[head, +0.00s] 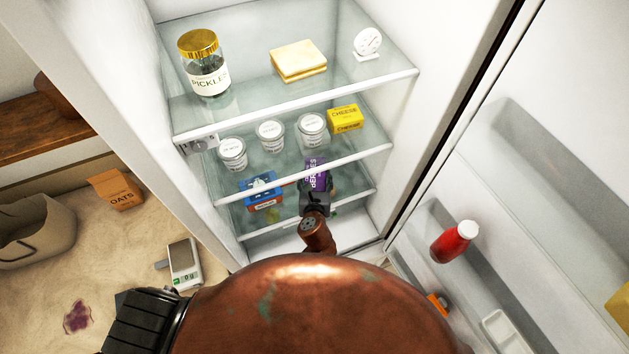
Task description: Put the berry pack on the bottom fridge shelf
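The berry pack (316,173) is small and purple with white lettering that runs up its face. It is upright and overlaps the front edge of the middle fridge shelf in the head view. My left gripper (315,198), dark, is shut on its lower part; the fingers are partly hidden. The bottom fridge shelf (268,234) is glass with a pale front edge, below the gripper, and partly covered by my arm. My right gripper is not in view.
White-lidded jars (271,134) and a yellow cheese box (345,118) stand on the middle shelf. The top shelf holds a pickle jar (205,66). The open fridge door (530,215) bounds the right.

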